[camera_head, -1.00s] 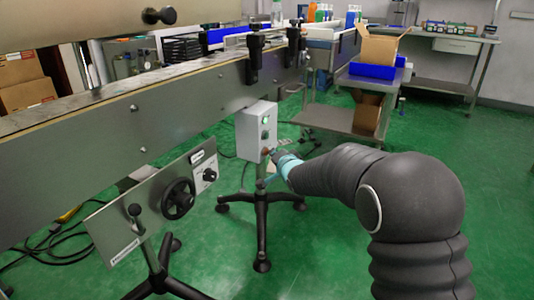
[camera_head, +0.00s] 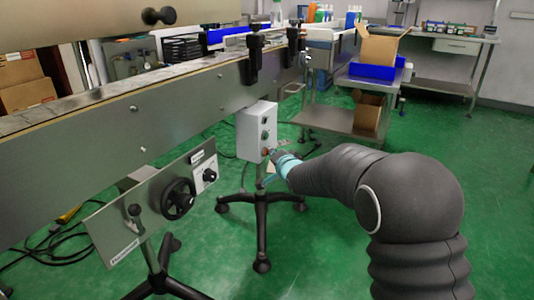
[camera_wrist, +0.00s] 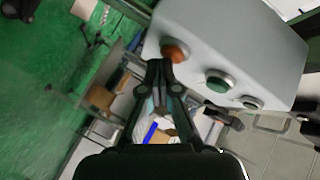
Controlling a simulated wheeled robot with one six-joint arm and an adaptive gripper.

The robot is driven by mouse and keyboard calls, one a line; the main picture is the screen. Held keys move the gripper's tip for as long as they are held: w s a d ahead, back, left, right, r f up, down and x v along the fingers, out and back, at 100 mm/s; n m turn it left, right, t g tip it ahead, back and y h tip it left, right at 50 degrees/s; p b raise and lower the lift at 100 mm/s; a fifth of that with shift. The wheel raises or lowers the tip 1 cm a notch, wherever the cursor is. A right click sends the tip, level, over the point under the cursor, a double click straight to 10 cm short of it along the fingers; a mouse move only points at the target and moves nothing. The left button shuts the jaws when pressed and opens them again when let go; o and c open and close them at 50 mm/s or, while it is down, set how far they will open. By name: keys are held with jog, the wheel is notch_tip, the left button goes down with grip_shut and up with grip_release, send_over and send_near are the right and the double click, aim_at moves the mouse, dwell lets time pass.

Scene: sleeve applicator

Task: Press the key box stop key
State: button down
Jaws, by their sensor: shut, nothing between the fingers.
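The key box (camera_head: 252,133) is a light grey box on a black stand, beside the conveyor in the head view. Its face carries a column of keys. In the wrist view the box (camera_wrist: 225,40) shows a red-orange key (camera_wrist: 175,50), a green key (camera_wrist: 219,82) and a smaller dark one (camera_wrist: 252,103). My gripper (camera_wrist: 160,70) is shut and empty. Its fingertips are at the red-orange key, seemingly touching it. In the head view my gripper (camera_head: 274,155) reaches the lower part of the box face and partly hides that key.
The steel conveyor (camera_head: 110,115) runs along the left. A panel with a black handwheel (camera_head: 178,198) stands in front of it. A steel cart with cardboard boxes (camera_head: 380,45) is behind. Green floor (camera_head: 330,240) is free around the stand's black legs (camera_head: 262,225).

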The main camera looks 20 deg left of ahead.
jog(key=shift+s+d, duration=0.1)
jog(key=shift+d, duration=0.55)
jog(key=d+p, duration=0.1)
jog(key=d, duration=0.4)
jog(key=shift+s, duration=0.2)
dwell(0.8)
